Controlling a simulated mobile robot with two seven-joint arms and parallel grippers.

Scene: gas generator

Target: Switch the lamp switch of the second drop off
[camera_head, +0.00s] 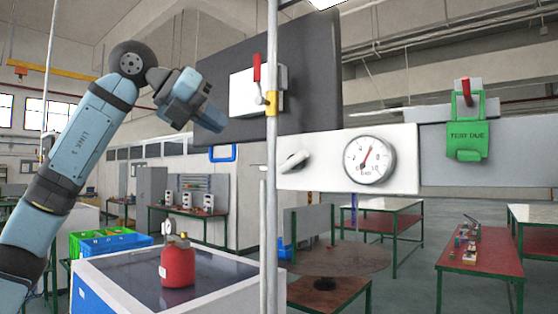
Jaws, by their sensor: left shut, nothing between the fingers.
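My left gripper (212,122) is shut and empty. It points down and to the right, in front of the dark panel (312,75) and left of a white box (245,93) with an upright red lever (257,68). A gap in the picture separates the fingertips from the box. A white rotary handle (293,161) sits on a white board beside a round gauge (370,160). No label marks a lamp switch, and I cannot tell which of these it is. My right gripper is not in view.
A grey vertical pipe (270,220) with a yellow fitting crosses the view near the box. A green "TEST DUE" tag (467,136) hangs at the right. Below stand a red gas canister (177,262) on a dark-topped cabinet, a round brown table (335,258) and red-topped workbenches (485,252).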

